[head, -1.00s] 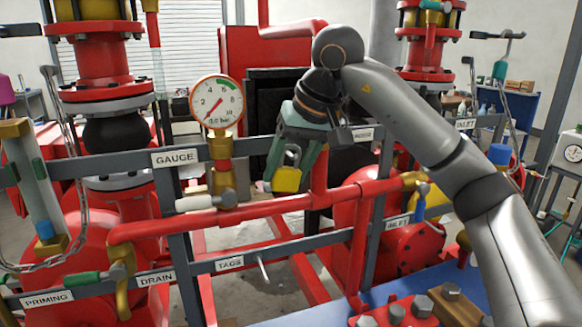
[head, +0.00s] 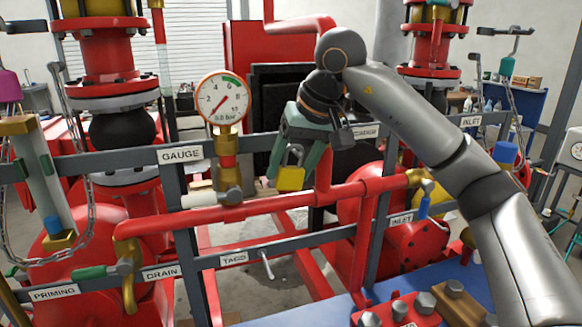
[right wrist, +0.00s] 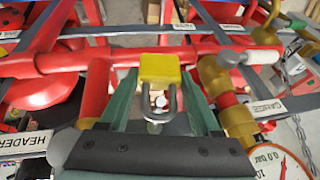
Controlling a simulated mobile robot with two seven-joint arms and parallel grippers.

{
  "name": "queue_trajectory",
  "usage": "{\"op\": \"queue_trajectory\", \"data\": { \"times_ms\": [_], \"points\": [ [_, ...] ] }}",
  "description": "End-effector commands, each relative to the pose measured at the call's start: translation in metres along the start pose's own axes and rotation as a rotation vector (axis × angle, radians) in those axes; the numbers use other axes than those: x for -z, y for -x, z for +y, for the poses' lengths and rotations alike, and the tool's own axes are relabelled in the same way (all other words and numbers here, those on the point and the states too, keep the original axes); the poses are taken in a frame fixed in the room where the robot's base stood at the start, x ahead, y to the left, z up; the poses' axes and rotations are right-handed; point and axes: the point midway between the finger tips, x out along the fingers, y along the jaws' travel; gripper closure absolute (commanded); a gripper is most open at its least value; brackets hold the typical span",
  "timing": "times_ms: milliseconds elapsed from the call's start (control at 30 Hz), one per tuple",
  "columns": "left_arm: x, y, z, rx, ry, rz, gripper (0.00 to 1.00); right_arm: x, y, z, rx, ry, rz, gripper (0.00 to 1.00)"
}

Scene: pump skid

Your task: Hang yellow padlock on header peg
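The yellow padlock (head: 291,178) hangs upright below the upper grey rail in the head view, with its shackle up. It also shows in the right wrist view (right wrist: 160,69), where a small pale round peg end (right wrist: 159,101) appears inside the shackle. My right gripper (head: 295,174) is around the padlock, its green fingers spread with one on each side. Narrow gaps show between the fingers and the padlock body in the right wrist view. The HEADER label (right wrist: 24,144) shows at the left there. The gripper hides most of the peg from the head camera. My left gripper is out of view.
A pressure gauge (head: 222,98) on a brass fitting stands close left of the right gripper. A red pipe (head: 260,207) crosses just below the padlock. A chain (head: 76,140) hangs at left. The TAGS peg (head: 266,264) on the lower rail is bare.

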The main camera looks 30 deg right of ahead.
Motion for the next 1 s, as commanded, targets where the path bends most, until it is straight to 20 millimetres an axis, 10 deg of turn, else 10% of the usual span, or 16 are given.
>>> {"op": "queue_trajectory", "data": {
  "times_ms": [267,1000],
  "points": [
    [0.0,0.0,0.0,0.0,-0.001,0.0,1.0,0.0,0.0,0.0,0.0,0.0,0.0,0.05],
    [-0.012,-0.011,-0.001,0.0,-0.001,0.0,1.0,-0.031,0.022,-0.002,0.0,0.004,0.003,0.05]
  ]
}}
